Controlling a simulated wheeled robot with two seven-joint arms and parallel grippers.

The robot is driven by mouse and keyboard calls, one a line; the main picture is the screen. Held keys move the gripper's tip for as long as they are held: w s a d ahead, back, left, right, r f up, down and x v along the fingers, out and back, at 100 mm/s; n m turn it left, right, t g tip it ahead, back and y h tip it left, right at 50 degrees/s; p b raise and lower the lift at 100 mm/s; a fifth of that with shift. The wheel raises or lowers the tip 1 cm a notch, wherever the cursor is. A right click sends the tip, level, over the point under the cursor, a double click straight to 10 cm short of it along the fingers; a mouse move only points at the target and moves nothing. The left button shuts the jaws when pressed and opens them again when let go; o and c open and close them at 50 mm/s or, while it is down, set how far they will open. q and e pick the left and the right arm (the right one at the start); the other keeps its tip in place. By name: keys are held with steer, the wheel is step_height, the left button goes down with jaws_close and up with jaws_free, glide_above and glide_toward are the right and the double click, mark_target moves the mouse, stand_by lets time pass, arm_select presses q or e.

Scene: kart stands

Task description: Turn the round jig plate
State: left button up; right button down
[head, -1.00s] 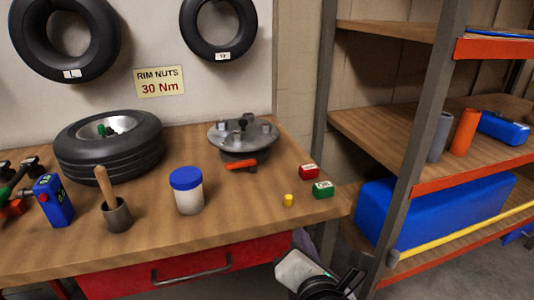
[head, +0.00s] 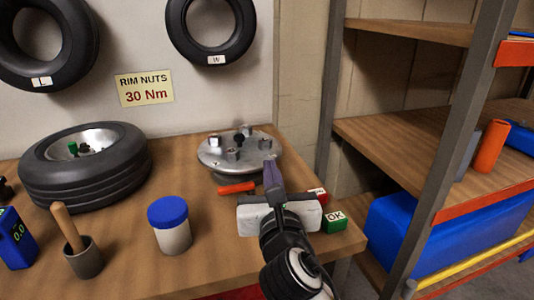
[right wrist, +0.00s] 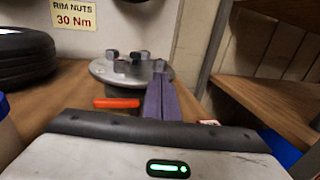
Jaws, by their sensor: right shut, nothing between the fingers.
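The round jig plate (head: 255,155) is a grey metal disc with several upright posts, on a dark base at the back right of the bench. It also shows in the right wrist view (right wrist: 105,72). An orange handle (head: 238,188) sticks out at the front of its base. My right gripper (head: 270,168) is shut and empty, its fingertips at the plate's front right edge beside a post. I cannot tell whether they touch it. In the right wrist view its purple fingers (right wrist: 160,95) overlap the plate's right side. My left gripper is not in view.
A blue-lidded jar (head: 168,226), a pestle in a cup (head: 84,258) and a tyre (head: 85,172) stand to the left. A green OK block (head: 334,221) and a partly hidden red block (head: 318,194) lie right of my gripper. Shelving (head: 400,150) stands at the right.

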mark_target(266, 145)
steer(key=w, duration=0.6)
steer(key=shift+w+a+b, duration=0.2)
steer(key=shift+a+b, duration=0.15)
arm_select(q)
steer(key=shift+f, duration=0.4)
arm_select(e)
steer(key=shift+w, duration=0.7)
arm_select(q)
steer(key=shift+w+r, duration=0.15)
